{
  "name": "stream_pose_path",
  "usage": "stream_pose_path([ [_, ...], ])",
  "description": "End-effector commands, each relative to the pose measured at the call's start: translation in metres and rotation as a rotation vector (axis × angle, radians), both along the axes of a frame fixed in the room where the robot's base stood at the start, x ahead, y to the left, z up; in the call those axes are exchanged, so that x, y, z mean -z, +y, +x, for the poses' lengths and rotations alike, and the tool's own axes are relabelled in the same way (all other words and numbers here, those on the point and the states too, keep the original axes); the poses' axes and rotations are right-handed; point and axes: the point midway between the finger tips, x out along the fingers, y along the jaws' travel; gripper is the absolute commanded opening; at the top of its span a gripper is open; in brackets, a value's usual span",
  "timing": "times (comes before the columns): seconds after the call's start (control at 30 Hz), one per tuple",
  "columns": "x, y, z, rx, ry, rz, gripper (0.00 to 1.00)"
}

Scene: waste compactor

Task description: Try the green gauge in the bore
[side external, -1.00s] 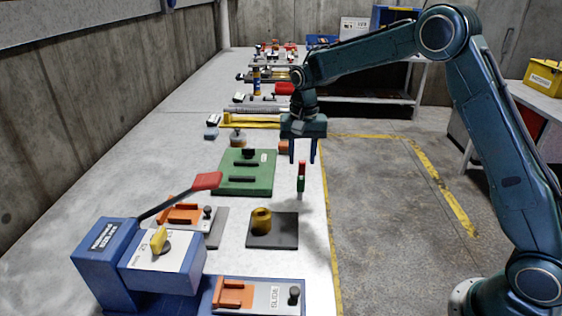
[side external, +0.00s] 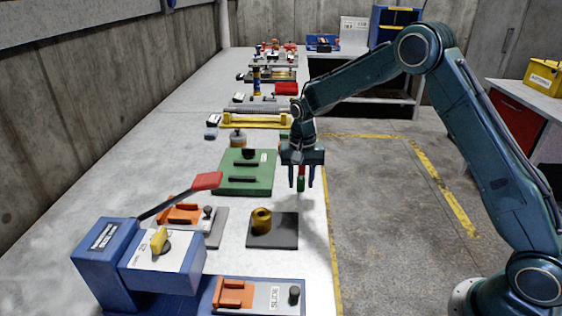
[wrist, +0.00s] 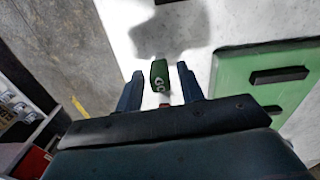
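The green gauge (side external: 301,184) stands upright near the right edge of the bench, its green end down and a red part above. In the wrist view its green end (wrist: 160,74), with white lettering, shows between the fingers. My gripper (side external: 301,187) points down around the gauge, one finger on each side. In the wrist view my gripper (wrist: 159,70) is open, with a gap between each finger and the gauge. A brass ring-like cylinder with a bore (side external: 261,220) stands on a dark plate (side external: 286,232), nearer the camera than the gauge.
A green plate with dark blocks (side external: 232,186) lies left of the gauge. A blue machine with a red-handled lever (side external: 120,262) and orange clamp fixtures (side external: 232,293) stand in front. Several other fixtures fill the bench's far end. The floor lies beyond the bench edge.

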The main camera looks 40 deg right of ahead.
Motion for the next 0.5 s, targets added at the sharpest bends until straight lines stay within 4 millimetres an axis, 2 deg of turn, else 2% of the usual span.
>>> stream_pose_path([
  [0.23, 0.0004, 0.0, 0.0, 0.0, 0.0, 0.0, 0.38],
  [0.4, 0.0003, 0.0, 0.0, 0.0, 0.0, 0.0, 0.05],
  [0.43, 0.0003, 0.0, 0.0, 0.0, 0.0, 0.0, 0.01],
  [0.5, 0.0001, -0.0001, 0.0001, 0.0, 0.0, 0.0, 0.01],
])
